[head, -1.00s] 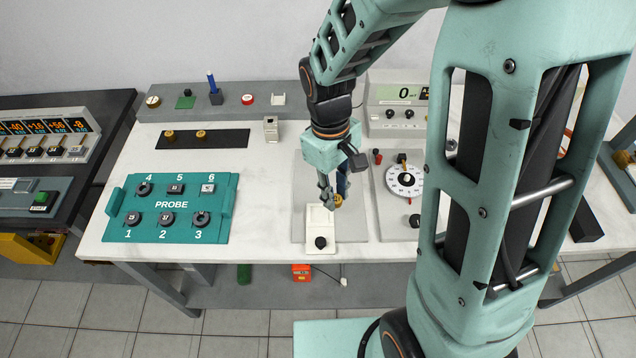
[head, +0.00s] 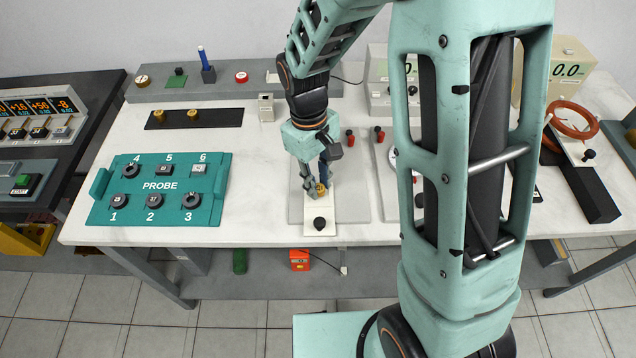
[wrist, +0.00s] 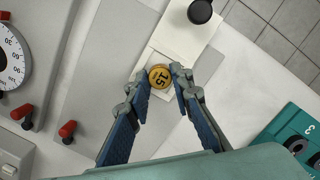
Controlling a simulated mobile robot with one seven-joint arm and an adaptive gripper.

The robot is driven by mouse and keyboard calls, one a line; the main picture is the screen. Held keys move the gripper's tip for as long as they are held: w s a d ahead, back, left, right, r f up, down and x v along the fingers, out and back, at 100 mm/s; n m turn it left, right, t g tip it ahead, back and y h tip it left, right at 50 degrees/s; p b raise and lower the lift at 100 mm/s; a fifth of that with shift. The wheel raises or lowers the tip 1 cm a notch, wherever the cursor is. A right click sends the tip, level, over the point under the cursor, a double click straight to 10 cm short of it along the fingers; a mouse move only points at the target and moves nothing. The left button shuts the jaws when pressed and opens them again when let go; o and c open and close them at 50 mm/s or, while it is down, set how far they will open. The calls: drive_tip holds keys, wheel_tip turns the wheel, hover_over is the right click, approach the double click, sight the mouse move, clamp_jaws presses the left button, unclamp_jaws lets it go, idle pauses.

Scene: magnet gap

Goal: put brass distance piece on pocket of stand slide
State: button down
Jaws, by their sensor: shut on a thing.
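The brass distance piece (wrist: 160,77), a round gold disc marked 15, is between the fingertips of my gripper (wrist: 161,80) in the wrist view. In the head view my gripper (head: 318,190) points down over the stand slide, with the brass piece (head: 321,189) at its tips. The stand slide (wrist: 188,38) is a cream plate with a black knob (wrist: 200,11); it also shows in the head view (head: 320,212). The piece lies over the slide's pale square pocket area, which it partly hides. I cannot tell whether it touches the slide.
A teal PROBE tray (head: 160,213) with several numbered parts stands at the left. Two other brass pieces (head: 192,115) sit on a black strip (head: 222,118) behind it. Red-topped posts (head: 380,133) and a dial (wrist: 12,55) stand beside the grey stand plate (wrist: 85,75).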

drive_tip(key=shift+f, duration=0.1)
drive_tip(key=shift+f+b, duration=0.4)
drive_tip(key=shift+f, duration=0.1)
drive_tip(key=c, duration=1.7)
unclamp_jaws()
drive_tip(key=r, duration=0.4)
drive_tip(key=r+p, duration=0.1)
drive_tip(key=r, duration=0.3)
drive_tip(key=w+a+r, duration=0.1)
drive_tip(key=r, duration=0.4)
drive_tip(key=shift+r+p, duration=0.1)
drive_tip(key=shift+p, duration=0.3)
